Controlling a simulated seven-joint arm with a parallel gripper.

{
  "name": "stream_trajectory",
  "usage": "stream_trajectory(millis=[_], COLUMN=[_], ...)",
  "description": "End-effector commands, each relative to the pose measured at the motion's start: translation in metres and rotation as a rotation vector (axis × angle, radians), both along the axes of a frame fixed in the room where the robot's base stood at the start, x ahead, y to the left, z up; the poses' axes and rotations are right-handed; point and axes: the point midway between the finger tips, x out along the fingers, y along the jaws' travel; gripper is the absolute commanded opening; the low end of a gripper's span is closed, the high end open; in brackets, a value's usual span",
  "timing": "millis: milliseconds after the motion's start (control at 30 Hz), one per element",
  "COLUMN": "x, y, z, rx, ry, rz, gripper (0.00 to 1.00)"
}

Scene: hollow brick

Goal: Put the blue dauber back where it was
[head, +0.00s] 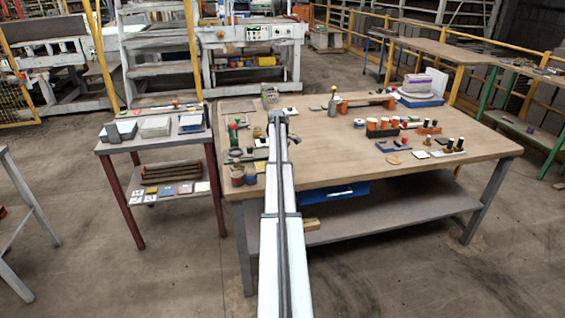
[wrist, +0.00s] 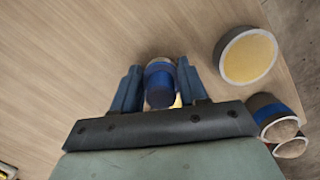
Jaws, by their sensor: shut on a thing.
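The blue dauber (wrist: 159,88) is a short, dark blue cylinder in the wrist view. It sits between the two fingers of my gripper (wrist: 160,74), which is shut on it. A pale band shows at its far end. The wood tabletop lies beyond it, and I cannot tell whether the dauber touches it. In the head view, my gripper (head: 279,115) is over the left part of the big wooden table (head: 330,165), and my arm hides the dauber.
In the wrist view, a round pot with a yellow inside (wrist: 248,56) stands right of my gripper, near the table edge. Dark and blue cups (wrist: 272,112) are lower right. In the head view, a rack of orange-topped pieces (head: 383,127) stands right; the table's middle is mostly clear.

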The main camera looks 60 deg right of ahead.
Motion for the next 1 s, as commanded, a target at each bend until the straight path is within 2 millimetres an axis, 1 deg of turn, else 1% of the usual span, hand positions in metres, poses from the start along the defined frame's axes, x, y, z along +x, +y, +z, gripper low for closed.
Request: stream_trajectory(millis=[100, 133, 367, 400, 633, 733, 867, 1000], x=[0.000, 0.000, 0.000, 0.000, 0.000, 0.000, 0.002, 0.006], y=[0.000, 0.000, 0.000, 0.000, 0.000, 0.000, 0.000, 0.000], z=[-0.003, -0.003, -0.002, -0.002, -0.002, 0.003, 0.019, 0.044], rx=[0.000, 0.000, 0.000, 0.000, 0.000, 0.000, -0.001, -0.001], ry=[0.000, 0.000, 0.000, 0.000, 0.000, 0.000, 0.000, 0.000], rz=[0.000, 0.000, 0.000, 0.000, 0.000, 0.000, 0.000, 0.000], gripper=[0.02, 0.45, 0.67, 0.68, 0.68, 0.68, 0.68, 0.68])
